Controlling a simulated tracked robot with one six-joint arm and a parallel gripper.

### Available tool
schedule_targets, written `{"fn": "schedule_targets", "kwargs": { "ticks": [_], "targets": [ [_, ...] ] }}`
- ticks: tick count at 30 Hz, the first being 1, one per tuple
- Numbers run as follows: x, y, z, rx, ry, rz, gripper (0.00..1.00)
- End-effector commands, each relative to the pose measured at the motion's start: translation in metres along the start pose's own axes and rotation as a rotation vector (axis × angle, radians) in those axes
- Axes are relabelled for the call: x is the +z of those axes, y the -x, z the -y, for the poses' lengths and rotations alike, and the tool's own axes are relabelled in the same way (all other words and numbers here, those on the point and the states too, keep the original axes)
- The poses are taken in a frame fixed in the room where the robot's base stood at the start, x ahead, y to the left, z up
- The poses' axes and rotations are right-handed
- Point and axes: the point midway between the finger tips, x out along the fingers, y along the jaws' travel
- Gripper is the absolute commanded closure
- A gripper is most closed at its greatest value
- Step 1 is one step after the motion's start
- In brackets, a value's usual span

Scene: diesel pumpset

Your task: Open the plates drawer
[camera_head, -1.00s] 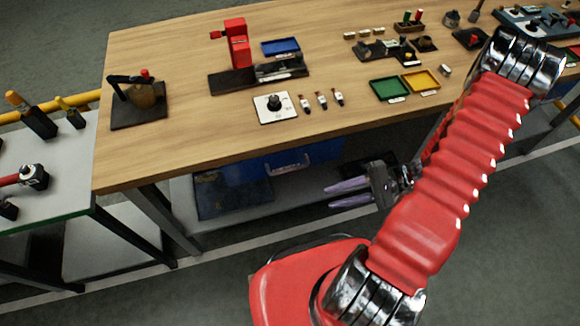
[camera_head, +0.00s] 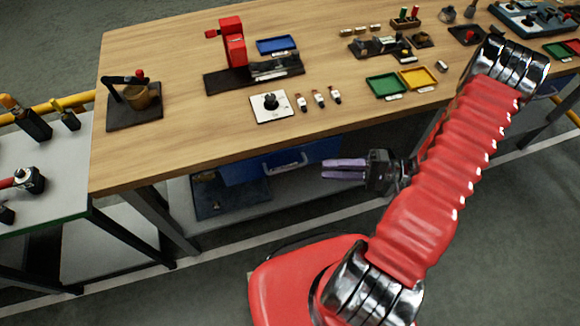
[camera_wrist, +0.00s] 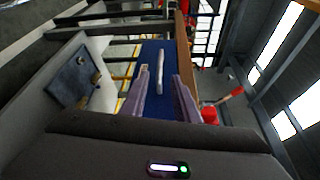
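A blue drawer (camera_head: 245,170) hangs under the wooden workbench, its front facing me, with a pale bar handle (camera_head: 287,163). I see no label that names it as the plates drawer. In the wrist view the blue drawer front (camera_wrist: 150,50) and its handle (camera_wrist: 161,71) lie ahead, the handle between the fingers in the picture. My gripper (camera_head: 325,169) has purple fingers and is to the right of the handle, apart from it. In the wrist view my gripper (camera_wrist: 163,75) is open and empty. The drawer looks shut.
The workbench top (camera_head: 190,120) overhangs the drawer and carries trays, bottles and a red press (camera_head: 233,45). A lower shelf (camera_head: 290,200) holds a dark blue flat item (camera_head: 217,197). A side table (camera_head: 60,170) stands at left. Floor in front is clear.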

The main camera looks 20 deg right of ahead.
Motion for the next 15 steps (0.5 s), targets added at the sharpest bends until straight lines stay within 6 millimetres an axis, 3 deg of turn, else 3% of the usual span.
{"fn": "schedule_targets", "kwargs": {
  "ticks": [8,15],
  "targets": [
    [0.000,-0.013,0.000,0.000,-0.002,0.003,0.72],
    [0.001,-0.045,0.000,0.001,-0.003,0.006,0.72]
  ]
}}
